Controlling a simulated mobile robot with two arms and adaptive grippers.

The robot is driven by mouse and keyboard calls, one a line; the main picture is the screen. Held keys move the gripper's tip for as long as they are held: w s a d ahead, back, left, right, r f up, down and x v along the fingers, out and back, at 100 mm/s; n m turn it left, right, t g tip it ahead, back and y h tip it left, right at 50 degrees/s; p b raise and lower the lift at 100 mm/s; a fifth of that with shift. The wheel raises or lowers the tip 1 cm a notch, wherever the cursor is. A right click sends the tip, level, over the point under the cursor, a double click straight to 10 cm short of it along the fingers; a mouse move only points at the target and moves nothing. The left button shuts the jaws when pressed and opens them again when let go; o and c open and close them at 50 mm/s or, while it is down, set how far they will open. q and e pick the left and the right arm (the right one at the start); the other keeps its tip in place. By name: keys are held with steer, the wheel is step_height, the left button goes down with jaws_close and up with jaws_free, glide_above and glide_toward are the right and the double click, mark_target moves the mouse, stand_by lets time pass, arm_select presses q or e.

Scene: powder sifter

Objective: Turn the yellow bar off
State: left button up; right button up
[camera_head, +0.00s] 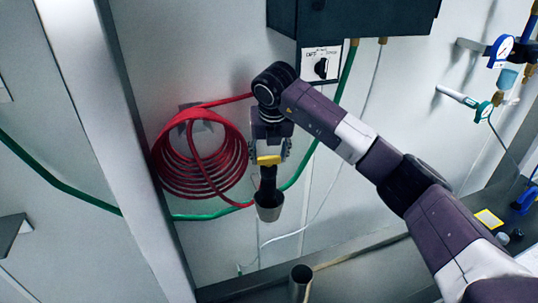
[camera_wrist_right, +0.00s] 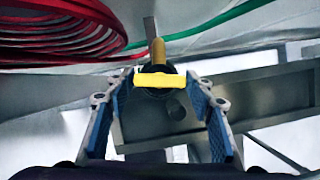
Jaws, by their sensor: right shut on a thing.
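The yellow bar (camera_head: 268,159) shows in the head view on the dark valve body in front of the wall. It also shows in the wrist view (camera_wrist_right: 160,80), lying crosswise in front of a round dark valve body (camera_wrist_right: 160,68). My right gripper (camera_head: 268,150) reaches it from above. In the wrist view the right gripper's two blue-padded fingers (camera_wrist_right: 162,92) stand at the two ends of the bar and are shut on it. A grey cup-like nozzle (camera_head: 269,206) hangs below the bar. My left gripper is not in view.
A coiled red hose (camera_head: 190,160) hangs on the wall left of the gripper. A green hose (camera_head: 300,175) runs behind it. A dark box (camera_head: 365,15) with a black switch (camera_head: 321,68) is above. A metal tube (camera_head: 300,280) stands below.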

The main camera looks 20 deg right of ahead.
steer(key=shift+d+f+n+b, duration=0.1)
steer(key=shift+n+b, duration=0.3)
steer(key=shift+b, duration=0.35)
steer(key=o, duration=1.2)
steer(key=shift+c, duration=0.2)
steer(key=shift+r, duration=0.2)
steer(key=v, duration=1.2)
steer(key=shift+d, duration=0.1)
